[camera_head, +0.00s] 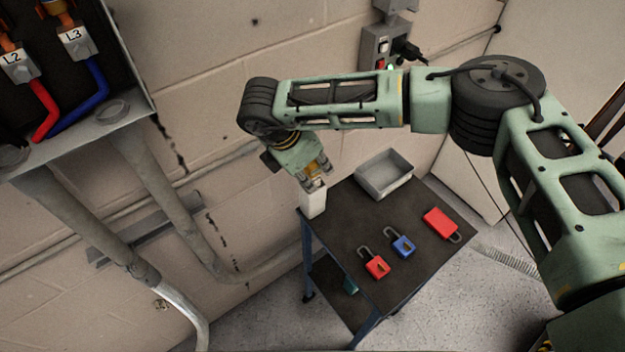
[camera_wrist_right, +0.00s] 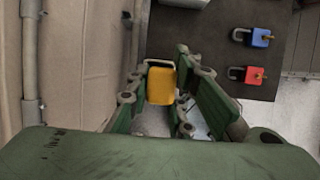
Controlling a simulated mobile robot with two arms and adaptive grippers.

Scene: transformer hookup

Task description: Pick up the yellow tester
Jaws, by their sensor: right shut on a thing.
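The yellow tester (camera_wrist_right: 161,86) is between the fingers of my right gripper (camera_wrist_right: 158,95) in the right wrist view. In the head view my right gripper (camera_head: 314,181) is at the far left corner of the small table (camera_head: 345,220), pointing down, with yellow (camera_head: 319,165) showing between its fingers. It is shut on the tester. A white upright block or holder (camera_head: 313,203) stands directly below the fingertips at that corner. I cannot tell whether the tester still touches it. The fingers hide part of the tester. My left gripper is not in view.
A grey metal tray (camera_head: 385,175) stands at the table's back. A red padlock (camera_head: 376,266), a blue padlock (camera_head: 403,246) and a red case-like thing (camera_head: 441,224) lie on the table. A wall pipe (camera_head: 175,205) runs left of the table. An outlet box (camera_head: 381,45) is above.

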